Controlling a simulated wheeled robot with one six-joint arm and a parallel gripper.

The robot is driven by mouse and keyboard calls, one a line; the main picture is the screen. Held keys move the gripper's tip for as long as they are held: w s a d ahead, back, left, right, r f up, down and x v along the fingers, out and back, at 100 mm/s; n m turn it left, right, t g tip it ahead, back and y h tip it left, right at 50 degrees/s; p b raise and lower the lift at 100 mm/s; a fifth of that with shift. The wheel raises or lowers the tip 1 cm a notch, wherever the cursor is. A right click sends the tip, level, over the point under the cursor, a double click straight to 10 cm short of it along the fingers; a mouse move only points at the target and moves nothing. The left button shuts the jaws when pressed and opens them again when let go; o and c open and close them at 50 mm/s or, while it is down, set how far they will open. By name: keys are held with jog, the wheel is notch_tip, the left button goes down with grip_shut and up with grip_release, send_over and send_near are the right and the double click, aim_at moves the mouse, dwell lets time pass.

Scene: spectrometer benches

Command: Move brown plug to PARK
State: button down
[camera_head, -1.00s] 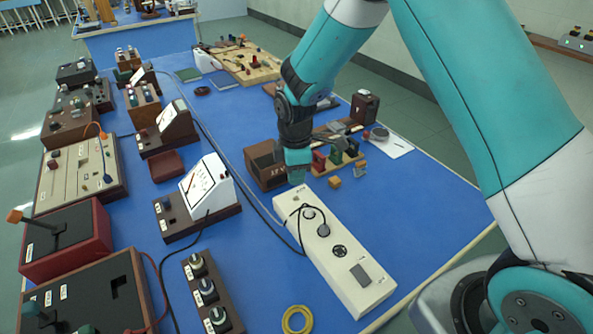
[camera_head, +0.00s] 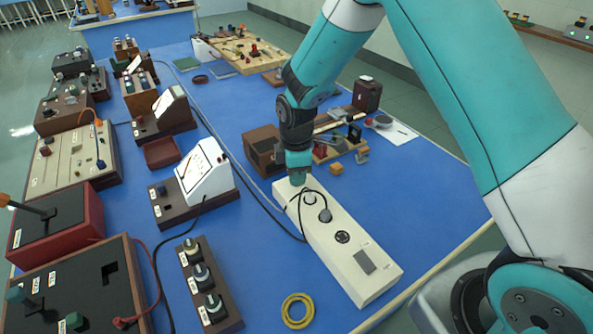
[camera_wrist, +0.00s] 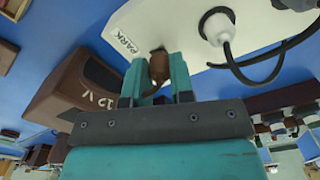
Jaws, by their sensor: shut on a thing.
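My gripper (camera_wrist: 155,82) is shut on the brown plug (camera_wrist: 158,64), which shows between the two teal fingers in the wrist view. The plug is at the edge of the cream board (camera_wrist: 175,22), close to the PARK label (camera_wrist: 126,42). Whether it touches the board or sits in a socket I cannot tell. In the head view my gripper (camera_head: 298,178) is over the far end of the cream board (camera_head: 355,238), and the plug is hidden there. A grey plug (camera_wrist: 216,26) with a black cord stands on the board beside it.
A brown 12 V box (camera_head: 262,150) stands close to the left of my gripper. A small orange block (camera_head: 336,169) and a rack of coloured parts (camera_head: 340,150) are to the right. A white meter (camera_head: 205,172) is left. Blue tabletop is clear right of the board.

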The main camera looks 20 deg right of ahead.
jog(key=shift+f, duration=0.4)
jog(key=c, duration=0.9)
grip_release()
jog(key=shift+r, duration=0.1)
notch_tip(320, 180, up, 17)
jog(key=b, duration=0.1)
jog(key=shift+r, duration=0.15)
jog(key=s+a+r+m+y, duration=0.2)
jog(key=s+m, duration=0.2)
jog(key=s, duration=0.9)
jog(key=s+a+r+m+y, duration=0.2)
jog(key=s+r+m, duration=0.1)
jog(key=s, duration=1.1)
jog(key=shift+a+m, duration=0.3)
jog(key=shift+m, duration=0.6)
